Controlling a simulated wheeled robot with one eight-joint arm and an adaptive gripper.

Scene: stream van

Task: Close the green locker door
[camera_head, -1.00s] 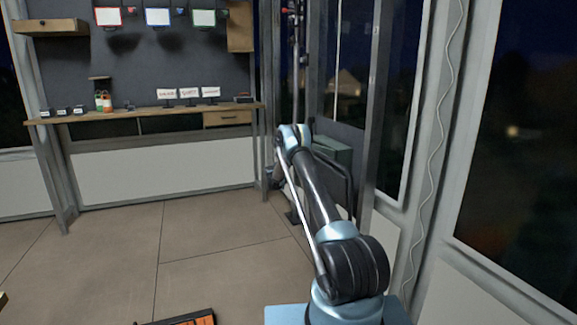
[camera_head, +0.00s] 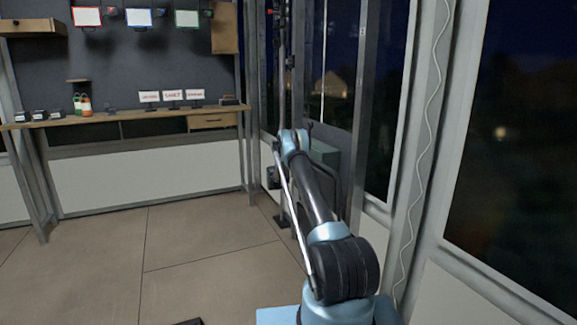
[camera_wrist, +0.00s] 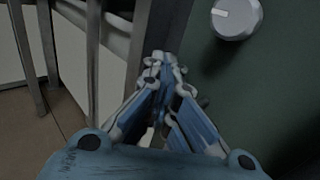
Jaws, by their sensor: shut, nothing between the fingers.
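A dark green flat panel (camera_wrist: 240,95) with a round silver knob (camera_wrist: 237,17) fills the right side of the wrist view; it looks like the green locker door. My gripper (camera_wrist: 163,62) is shut and empty, with its fingertips left of the knob, near the panel's left edge and a dark upright strip. I cannot tell whether the fingertips touch the panel. In the head view, a small part of a green box (camera_head: 325,153) shows behind my arm. My arm hides much of it, and how far the door stands open cannot be told there.
A wooden workbench (camera_head: 120,117) with bottles and small signs stands at the back left, below several screens. A thin metal stand (camera_head: 283,75) rises beside the green box. Grey window posts (camera_head: 412,170) and a hanging cable are on the right. The tiled floor (camera_head: 110,255) at left is mostly clear.

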